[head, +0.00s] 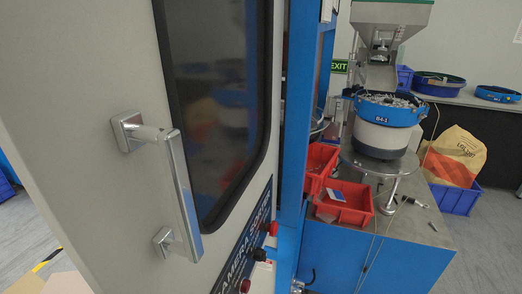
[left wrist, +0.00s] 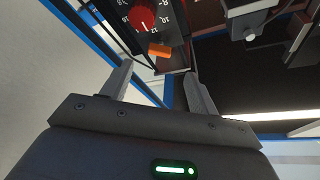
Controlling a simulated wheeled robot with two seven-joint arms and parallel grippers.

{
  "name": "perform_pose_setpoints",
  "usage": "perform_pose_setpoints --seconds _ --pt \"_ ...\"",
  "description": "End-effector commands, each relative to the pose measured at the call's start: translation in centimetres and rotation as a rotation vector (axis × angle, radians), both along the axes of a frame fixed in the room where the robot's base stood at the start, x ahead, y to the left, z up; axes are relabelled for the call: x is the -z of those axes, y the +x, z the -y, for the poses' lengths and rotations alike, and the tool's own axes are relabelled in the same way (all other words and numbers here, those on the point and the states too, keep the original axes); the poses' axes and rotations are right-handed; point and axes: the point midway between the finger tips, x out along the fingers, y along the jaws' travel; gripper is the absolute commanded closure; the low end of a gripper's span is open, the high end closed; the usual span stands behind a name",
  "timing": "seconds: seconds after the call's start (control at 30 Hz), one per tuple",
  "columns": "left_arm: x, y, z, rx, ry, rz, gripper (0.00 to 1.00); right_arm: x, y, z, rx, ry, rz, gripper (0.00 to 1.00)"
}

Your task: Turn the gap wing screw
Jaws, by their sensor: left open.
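In the left wrist view, a small orange piece (left wrist: 160,50) sticks out just below a black dial plate with a red knob (left wrist: 143,17) and white numbers. It may be the gap wing screw; its shape is too small to be sure. My left gripper (left wrist: 158,67) is open, with its two fingers spread apart. The orange piece shows between and just beyond the fingertips, and I see no contact. Neither gripper shows in the head view, and my right gripper is in no view.
A grey door with a chrome handle (head: 183,195) and dark window fills the head view's left. Right of the blue frame post (head: 292,150) stand a bowl feeder (head: 385,125) and red bins (head: 345,203). A grey block (left wrist: 250,18) sits right of the dial.

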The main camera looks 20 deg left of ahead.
Motion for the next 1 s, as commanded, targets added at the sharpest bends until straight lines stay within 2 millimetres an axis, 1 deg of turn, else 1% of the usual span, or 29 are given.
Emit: perform_pose_setpoints --seconds 0.03,0.3,0.5,0.67,0.9,0.93,1.0 --pt "-0.8 0.8 0.3 -0.001 -0.002 0.002 0.4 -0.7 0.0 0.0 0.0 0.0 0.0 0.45" --pt "-2.3 5.4 1.6 -0.002 -0.001 -0.001 0.4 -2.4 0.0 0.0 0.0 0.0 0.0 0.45" --pt "-2.8 7.6 2.4 0.0 -0.001 -0.001 0.4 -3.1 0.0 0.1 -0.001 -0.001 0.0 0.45" --pt "-2.9 8.3 2.6 0.0 -0.002 -0.001 0.4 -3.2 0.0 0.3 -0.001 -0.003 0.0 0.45" --pt "-2.9 8.3 2.6 0.0 -0.002 -0.001 0.4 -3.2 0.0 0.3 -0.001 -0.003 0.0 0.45" --pt "-2.9 8.3 2.6 0.0 -0.002 -0.001 0.43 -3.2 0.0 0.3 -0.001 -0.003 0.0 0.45" --pt "-2.9 8.3 2.6 0.0 -0.002 -0.001 0.52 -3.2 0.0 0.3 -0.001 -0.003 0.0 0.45"
